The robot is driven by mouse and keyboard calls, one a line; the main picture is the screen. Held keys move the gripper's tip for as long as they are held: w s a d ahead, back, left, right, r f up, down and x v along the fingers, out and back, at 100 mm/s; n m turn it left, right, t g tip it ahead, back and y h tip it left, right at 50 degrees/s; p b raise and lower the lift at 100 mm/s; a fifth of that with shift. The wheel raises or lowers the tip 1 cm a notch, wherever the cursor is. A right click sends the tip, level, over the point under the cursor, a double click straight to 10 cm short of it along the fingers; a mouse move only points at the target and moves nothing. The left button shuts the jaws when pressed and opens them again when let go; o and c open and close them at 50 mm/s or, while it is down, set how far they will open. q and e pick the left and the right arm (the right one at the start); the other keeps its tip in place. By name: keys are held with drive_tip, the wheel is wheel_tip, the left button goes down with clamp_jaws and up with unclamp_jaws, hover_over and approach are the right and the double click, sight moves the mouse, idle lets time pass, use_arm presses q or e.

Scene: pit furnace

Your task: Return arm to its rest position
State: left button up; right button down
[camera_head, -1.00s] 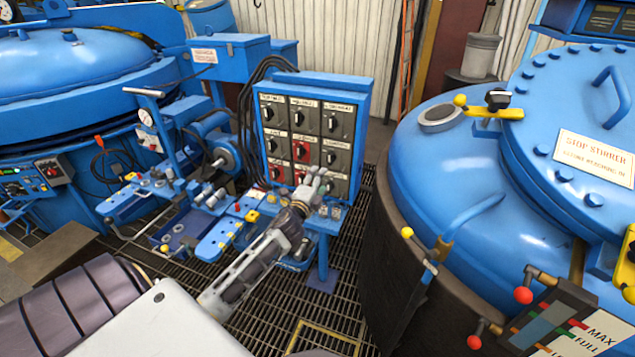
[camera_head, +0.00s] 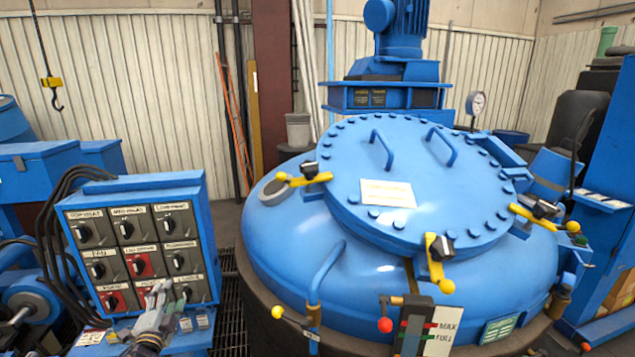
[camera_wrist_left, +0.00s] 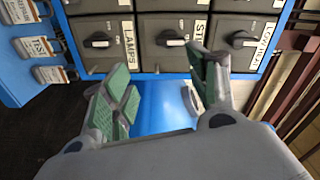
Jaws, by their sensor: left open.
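My left gripper (camera_head: 157,298) reaches up from the bottom left in the head view, in front of the lower part of the blue switch panel (camera_head: 207,225). In the left wrist view its two green-padded fingers (camera_wrist_left: 165,100) are spread apart with nothing between them. The panel's rotary switches (camera_wrist_left: 170,40) show just beyond the fingertips there. I cannot tell whether the fingers touch the panel. Most of my left arm is out of the head view. My right gripper does not show.
The large blue furnace lid (camera_head: 350,240) with yellow clamps fills the middle and right. A level gauge (camera_head: 412,325) stands at its front. Black cables (camera_head: 48,240) run along the panel's left side. A crane hook (camera_head: 55,92) hangs at the upper left. Tags (camera_wrist_left: 45,48) hang beside the panel.

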use_arm(q)
drive_tip(key=s+a+f+n+g, duration=0.1)
drive_tip(key=s+f+n+g, duration=0.15)
drive_tip(key=f, duration=0.95)
drive_tip(key=s+a+f+n+g, duration=0.15)
drive_tip(key=s+f, duration=0.25)
drive_tip(key=f, duration=0.7)
drive_tip(key=s+f+n+g, duration=0.3)
drive_tip(key=f, duration=0.9)
drive_tip(key=s+d+f+n+g+h, duration=0.1)
drive_tip(key=s+d+f+g, duration=0.1)
drive_tip(key=s+f, duration=0.6)
drive_tip(key=s+d+f+n+g+h, duration=0.1)
drive_tip(key=s+d+f+g, duration=0.1)
drive_tip(key=s+f, duration=0.6)
drive_tip(key=s+d+f+g, duration=0.1)
drive_tip(key=s+d+f, duration=0.3)
drive_tip(key=s, duration=0.6)
drive_tip(key=s+d+f+g+h, duration=0.1)
drive_tip(key=s+d+f, duration=0.4)
drive_tip(key=s, duration=0.5)
drive_tip(key=s+d+f+n+g, duration=0.1)
drive_tip(key=s+d+f+g, duration=0.2)
drive_tip(key=s, duration=0.7)
drive_tip(key=d+f, duration=0.2)
drive_tip(key=d, duration=0.1)
drive_tip(key=shift+s+h, duration=0.3)
drive_tip(key=shift+d, duration=0.1)
